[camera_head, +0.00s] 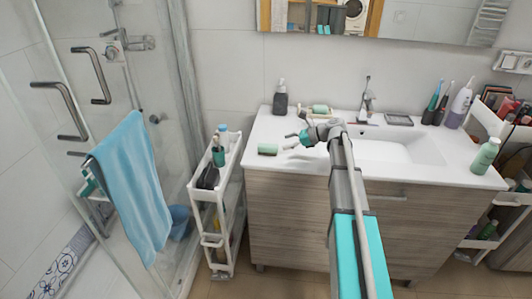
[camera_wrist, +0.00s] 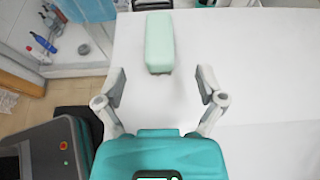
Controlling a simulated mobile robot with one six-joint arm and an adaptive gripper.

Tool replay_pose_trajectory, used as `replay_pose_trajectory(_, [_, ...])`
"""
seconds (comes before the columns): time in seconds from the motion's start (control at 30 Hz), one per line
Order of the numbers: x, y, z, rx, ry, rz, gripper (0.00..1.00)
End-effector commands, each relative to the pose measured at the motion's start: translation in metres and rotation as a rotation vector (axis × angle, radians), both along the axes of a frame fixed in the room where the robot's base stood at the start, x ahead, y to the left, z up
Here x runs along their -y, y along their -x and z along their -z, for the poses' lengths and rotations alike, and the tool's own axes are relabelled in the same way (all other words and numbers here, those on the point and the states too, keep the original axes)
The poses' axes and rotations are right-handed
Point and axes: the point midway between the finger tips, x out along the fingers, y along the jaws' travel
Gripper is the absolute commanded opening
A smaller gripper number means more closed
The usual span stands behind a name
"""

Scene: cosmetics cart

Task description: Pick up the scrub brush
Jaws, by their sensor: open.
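A pale green block-shaped item, which looks like the scrub brush (camera_head: 268,149), lies on the white countertop near its left front edge. In the wrist view the scrub brush (camera_wrist: 159,45) is a mint-green rounded block, just beyond my fingertips and roughly centred between them. My gripper (camera_head: 292,141) is over the counter, to the right of the brush in the head view. In the wrist view my gripper (camera_wrist: 161,85) has its two fingers spread wide with only white counter between them. Any bristles cannot be made out.
A dark soap bottle (camera_head: 281,98) and a soap dish with a green item (camera_head: 320,110) stand behind. The faucet (camera_head: 367,100) and basin are to the right. A white cart (camera_head: 230,170) with bottles stands left of the cabinet. Bare counter surrounds the brush.

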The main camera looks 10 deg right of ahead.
Motion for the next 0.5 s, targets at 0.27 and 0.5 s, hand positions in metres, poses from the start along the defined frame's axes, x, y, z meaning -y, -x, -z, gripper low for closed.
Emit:
replay_pose_trajectory(0.27, [-0.025, -0.008, 0.012, 0.001, 0.0, -0.001, 0.89])
replay_pose_trajectory(0.5, [-0.026, -0.009, 0.011, 0.001, 0.0, 0.0, 0.89])
